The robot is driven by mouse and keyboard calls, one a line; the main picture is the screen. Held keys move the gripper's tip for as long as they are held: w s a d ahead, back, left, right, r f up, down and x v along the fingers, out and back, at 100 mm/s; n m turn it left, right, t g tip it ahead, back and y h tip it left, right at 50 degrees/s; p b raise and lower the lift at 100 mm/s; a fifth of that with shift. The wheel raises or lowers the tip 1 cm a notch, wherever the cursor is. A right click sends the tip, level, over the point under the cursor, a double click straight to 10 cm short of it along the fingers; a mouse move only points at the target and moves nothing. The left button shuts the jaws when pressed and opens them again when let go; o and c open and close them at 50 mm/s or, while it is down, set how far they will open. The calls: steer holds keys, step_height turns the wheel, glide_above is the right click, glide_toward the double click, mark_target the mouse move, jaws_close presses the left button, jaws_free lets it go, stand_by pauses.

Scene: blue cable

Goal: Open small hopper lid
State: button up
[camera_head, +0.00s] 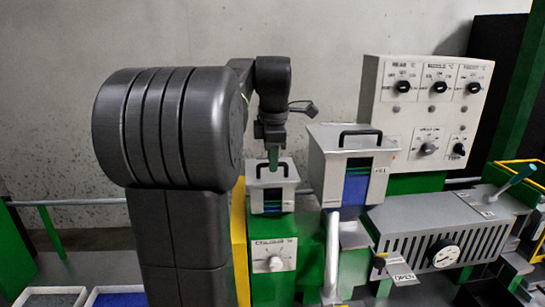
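The small hopper (272,203) is a grey metal box with a dark blue window, on top of a green machine block. Its lid (289,180) looks closed and has a black handle (288,165). My gripper (273,160) points straight down over this lid, at the handle. Its narrow fingers look green and overlap the handle in this view. I cannot tell whether they touch the handle, or whether they are open or shut. My large dark arm and column fill the left of the view beside the hopper.
A larger hopper (326,173) with a black lid handle (360,134) stands close to the right. A control panel (398,117) with several knobs is behind it. A slotted grey housing (445,225) with a dial is at lower right. A concrete wall is behind.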

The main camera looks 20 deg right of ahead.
jaws_close()
steer(key=shift+r, duration=0.1)
steer(key=shift+w+d+r+p, duration=0.1)
steer(key=shift+w+r+p, duration=0.2)
steer(key=shift+r+p, duration=0.7)
steer(key=w+d+r+p, duration=0.1)
steer(key=w+d+p, duration=0.1)
steer(key=w+p, duration=0.3)
steer(key=w+d+r+p, duration=0.2)
steer(key=w+p, duration=0.2)
steer(key=w, duration=0.8)
steer(key=shift+d+r+p, duration=0.15)
steer(key=shift+p, duration=0.25)
steer(key=shift+r, duration=0.15)
